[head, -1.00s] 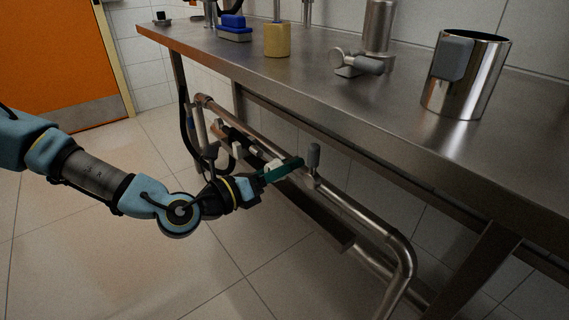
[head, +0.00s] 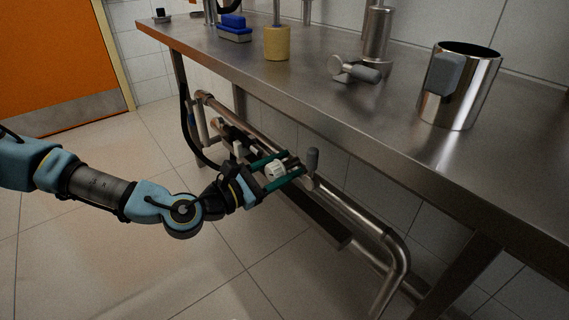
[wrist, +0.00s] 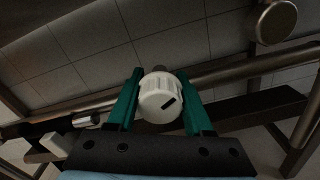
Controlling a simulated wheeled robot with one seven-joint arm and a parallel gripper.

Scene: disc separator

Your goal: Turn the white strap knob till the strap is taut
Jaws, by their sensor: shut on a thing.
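In the head view the knob (head: 275,171) shows between the fingers of my gripper (head: 281,171), under the bench. My gripper is shut on the knob, one finger on each side. The strap itself cannot be made out clearly.
Steel pipes (head: 345,212) run under the bench close by, with a grey-handled valve (head: 312,160) just right of my fingertips. The steel bench top (head: 330,105) overhangs above. A metal mug (head: 458,95) stands on it. The tiled floor in front is clear.

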